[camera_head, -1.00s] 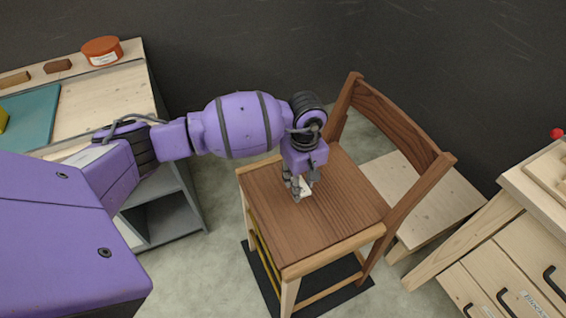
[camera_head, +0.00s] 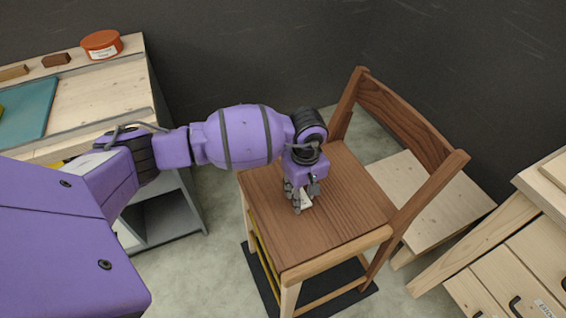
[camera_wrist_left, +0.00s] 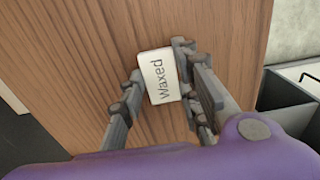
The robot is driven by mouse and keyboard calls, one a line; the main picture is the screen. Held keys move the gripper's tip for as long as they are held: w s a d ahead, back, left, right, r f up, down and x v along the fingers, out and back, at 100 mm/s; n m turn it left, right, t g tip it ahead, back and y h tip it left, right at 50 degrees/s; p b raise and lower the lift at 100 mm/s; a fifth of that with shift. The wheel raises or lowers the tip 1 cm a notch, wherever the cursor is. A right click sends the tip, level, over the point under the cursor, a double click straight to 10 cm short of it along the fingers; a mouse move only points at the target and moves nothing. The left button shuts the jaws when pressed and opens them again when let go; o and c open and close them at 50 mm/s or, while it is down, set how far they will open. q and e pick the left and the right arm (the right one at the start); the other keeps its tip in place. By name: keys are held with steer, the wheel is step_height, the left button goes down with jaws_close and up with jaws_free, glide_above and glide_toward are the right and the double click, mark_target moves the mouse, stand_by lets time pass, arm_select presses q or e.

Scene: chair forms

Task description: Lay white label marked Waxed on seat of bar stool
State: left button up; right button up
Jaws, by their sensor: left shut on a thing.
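The white label (camera_wrist_left: 161,78) reads "Waxed" in the left wrist view and sits between the fingers of my left gripper (camera_wrist_left: 160,92). The gripper is shut on it. In the head view my left gripper (camera_head: 300,203) points down over the brown wooden seat (camera_head: 335,218) of the bar stool, and part of the label (camera_head: 307,201) shows beside the fingers. The label is at or just above the seat; I cannot tell if it touches. The stool's backrest (camera_head: 405,115) rises at the right. My right gripper is not in view.
A workbench (camera_head: 105,95) with a teal mat (camera_head: 28,108) and an orange tub (camera_head: 102,44) stands at the left. A pale low wooden piece (camera_head: 425,195) lies behind the stool. A drawer cabinet (camera_head: 505,265) stands at the right. The seat around the gripper is clear.

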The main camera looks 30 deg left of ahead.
arm_select(q)
steer(key=shift+w+r, duration=0.1)
steer(key=o, duration=0.8)
steer(key=shift+o, duration=0.5)
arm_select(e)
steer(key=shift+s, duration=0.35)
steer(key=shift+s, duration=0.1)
arm_select(q)
steer(key=shift+r+p, duration=0.7)
steer(key=shift+r, duration=0.7)
steer(key=shift+r+p, duration=0.8)
steer(key=shift+r, duration=0.85)
step_height(320, 180, up, 4)
steer(key=shift+p, duration=0.9)
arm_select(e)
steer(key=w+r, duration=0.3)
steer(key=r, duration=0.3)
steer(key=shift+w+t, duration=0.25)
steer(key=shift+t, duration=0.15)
